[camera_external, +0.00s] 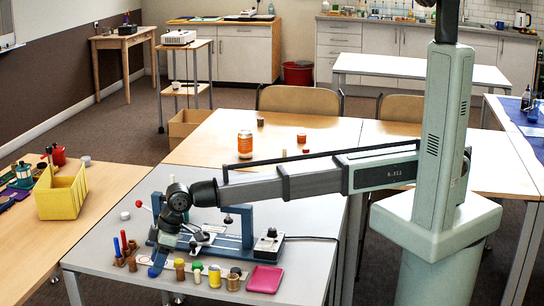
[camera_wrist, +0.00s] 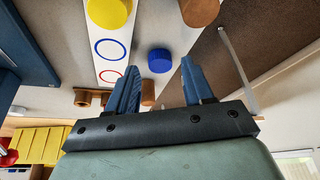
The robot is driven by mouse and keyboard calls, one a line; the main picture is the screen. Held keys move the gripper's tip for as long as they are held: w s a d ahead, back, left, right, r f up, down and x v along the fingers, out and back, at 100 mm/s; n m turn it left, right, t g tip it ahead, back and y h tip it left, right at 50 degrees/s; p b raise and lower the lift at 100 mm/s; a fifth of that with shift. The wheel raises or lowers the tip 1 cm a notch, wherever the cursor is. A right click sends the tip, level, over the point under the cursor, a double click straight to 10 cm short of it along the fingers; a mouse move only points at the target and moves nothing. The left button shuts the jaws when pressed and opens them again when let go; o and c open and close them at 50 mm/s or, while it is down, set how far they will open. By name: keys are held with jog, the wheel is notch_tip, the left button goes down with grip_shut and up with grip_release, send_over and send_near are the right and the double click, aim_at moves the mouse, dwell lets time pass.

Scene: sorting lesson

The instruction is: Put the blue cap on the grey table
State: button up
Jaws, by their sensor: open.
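The blue cap (camera_wrist: 160,61) is a short round disc. In the wrist view it shows between my two blue fingertips, with clear space on both sides, over the grey table (camera_wrist: 62,98) near its edge. My gripper (camera_wrist: 159,68) is open, and neither finger touches the cap in that view. In the external view my gripper (camera_external: 158,258) points down at the front left of the grey table (camera_external: 112,262). A blue shape shows at its lower end there; I cannot tell finger from cap.
A white strip with blue and red rings (camera_wrist: 109,50) lies beside the cap, with a yellow cap (camera_wrist: 109,12) at its far end. Several small brown pieces stand nearby. A pink tray (camera_external: 265,279) and a blue-framed device (camera_external: 240,232) are to the right. The yellow bin (camera_external: 62,199) is left.

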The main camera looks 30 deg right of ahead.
jog(key=v, duration=1)
jog(key=shift+r, duration=0.2)
jog(key=shift+o, duration=0.4)
